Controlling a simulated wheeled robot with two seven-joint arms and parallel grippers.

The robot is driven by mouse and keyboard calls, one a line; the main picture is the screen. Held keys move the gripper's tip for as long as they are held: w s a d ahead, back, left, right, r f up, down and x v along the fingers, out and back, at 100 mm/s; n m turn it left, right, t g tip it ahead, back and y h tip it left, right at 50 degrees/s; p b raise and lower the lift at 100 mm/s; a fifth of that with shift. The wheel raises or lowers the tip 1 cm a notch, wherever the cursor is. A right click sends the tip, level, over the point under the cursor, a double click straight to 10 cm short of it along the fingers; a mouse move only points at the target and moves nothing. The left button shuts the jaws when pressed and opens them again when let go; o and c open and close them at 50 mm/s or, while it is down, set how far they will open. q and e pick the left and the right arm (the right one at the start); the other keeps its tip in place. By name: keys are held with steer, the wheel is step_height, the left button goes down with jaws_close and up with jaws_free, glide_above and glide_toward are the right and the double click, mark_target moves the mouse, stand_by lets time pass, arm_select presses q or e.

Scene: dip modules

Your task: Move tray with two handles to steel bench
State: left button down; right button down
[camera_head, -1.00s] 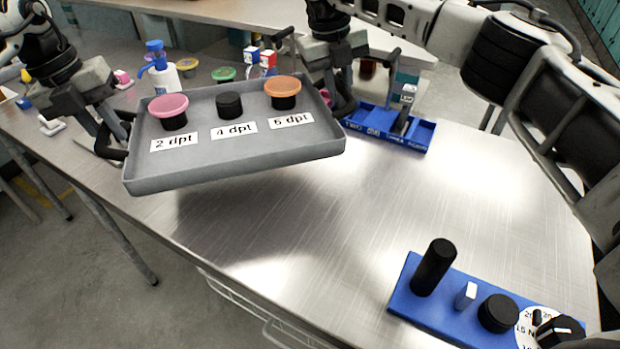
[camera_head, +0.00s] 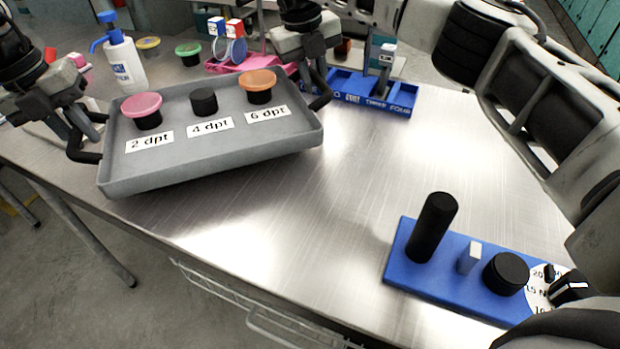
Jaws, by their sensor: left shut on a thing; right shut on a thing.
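The grey tray (camera_head: 215,150) carries three lidded pots: pink (camera_head: 141,106), black (camera_head: 203,101) and orange (camera_head: 257,85). White labels in front of them read 2 dpt, 4 dpt and 6 dpt. The tray is over the left part of the steel bench (camera_head: 345,215), slightly slanted in the picture; I cannot tell whether its underside touches. My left gripper (camera_head: 88,142) is shut on the dark handle at the tray's left end. My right gripper (camera_head: 315,88) is shut on the right handle, its fingertips partly hidden behind the tray.
A blue base (camera_head: 400,270) with black cylinders stands at front right. A blue compartment rack (camera_head: 400,97) lies behind the tray's right end. A white pump bottle (camera_head: 122,62) and a pink stand (camera_head: 225,67) are behind the tray. The bench's middle is clear.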

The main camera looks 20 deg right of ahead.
steer(key=shift+f, duration=0.1)
